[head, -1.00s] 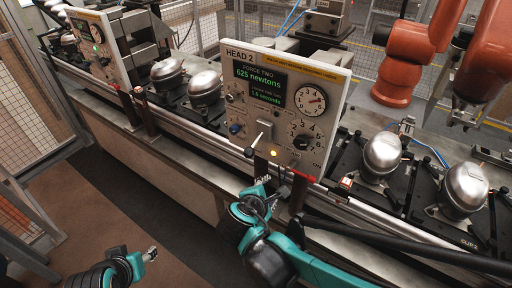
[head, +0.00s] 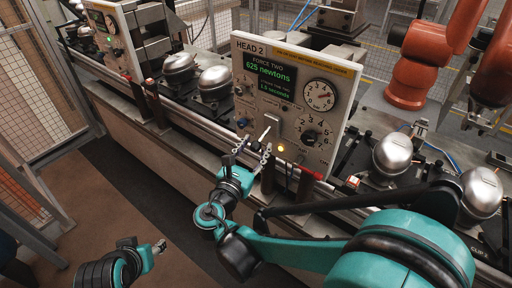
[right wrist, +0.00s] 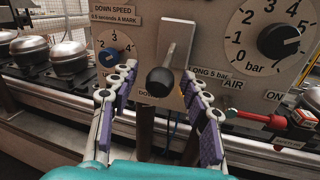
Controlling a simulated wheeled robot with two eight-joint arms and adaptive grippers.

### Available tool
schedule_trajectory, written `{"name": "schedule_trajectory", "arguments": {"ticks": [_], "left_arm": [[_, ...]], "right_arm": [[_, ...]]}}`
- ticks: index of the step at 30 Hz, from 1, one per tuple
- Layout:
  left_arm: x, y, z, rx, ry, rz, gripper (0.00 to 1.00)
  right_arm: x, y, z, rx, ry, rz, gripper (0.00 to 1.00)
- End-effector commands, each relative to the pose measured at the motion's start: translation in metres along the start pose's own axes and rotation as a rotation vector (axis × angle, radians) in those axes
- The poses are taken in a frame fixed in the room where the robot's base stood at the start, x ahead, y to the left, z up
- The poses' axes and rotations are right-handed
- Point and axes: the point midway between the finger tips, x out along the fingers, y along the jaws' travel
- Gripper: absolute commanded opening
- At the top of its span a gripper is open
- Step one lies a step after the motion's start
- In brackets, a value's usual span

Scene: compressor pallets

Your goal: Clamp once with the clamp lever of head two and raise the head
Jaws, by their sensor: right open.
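The head two panel (head: 243,75) faces me, and its green display reads "FORCE TWO". The clamp lever is a metal shaft with a black ball knob (right wrist: 160,80), tilted downward from its slot; its shaft (head: 268,132) also shows in the head view. My right gripper (head: 252,150) is open in front of the lever. In the right wrist view its two fingers (right wrist: 160,74) stand on either side of the knob, with gaps visible. My left gripper (head: 158,247) is low at the left, away from the panel; its jaw state is unclear.
A blue knob (right wrist: 109,56) is close left of the fingers, and a red air valve (right wrist: 275,119) is to the right. A lit yellow lamp (head: 281,147) sits below the lever. Silver compressors (head: 392,153) stand along the line. Orange robot arms (head: 408,80) stand behind.

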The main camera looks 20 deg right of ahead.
Motion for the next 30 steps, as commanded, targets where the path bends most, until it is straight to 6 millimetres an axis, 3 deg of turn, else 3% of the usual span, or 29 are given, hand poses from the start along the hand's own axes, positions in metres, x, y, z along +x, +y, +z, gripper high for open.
{"name": "schedule_trajectory", "arguments": {"ticks": [10, 16, 30], "left_arm": [[0.0007, 0.0000, 0.0005, 0.000, 0.000, 0.000, 0.48], [0.0008, 0.0000, 0.0006, 0.000, 0.000, 0.000, 0.48], [-0.0051, 0.0000, -0.0037, 0.000, 0.000, 0.000, 0.48]], "right_arm": [[0.0068, 0.0000, 0.0003, 0.001, 0.001, 0.000, 0.47], [0.0066, -0.0001, 0.0002, 0.001, 0.001, 0.000, 0.00], [0.0059, 0.0002, 0.0037, 0.007, 0.022, -0.003, 0.00]]}}
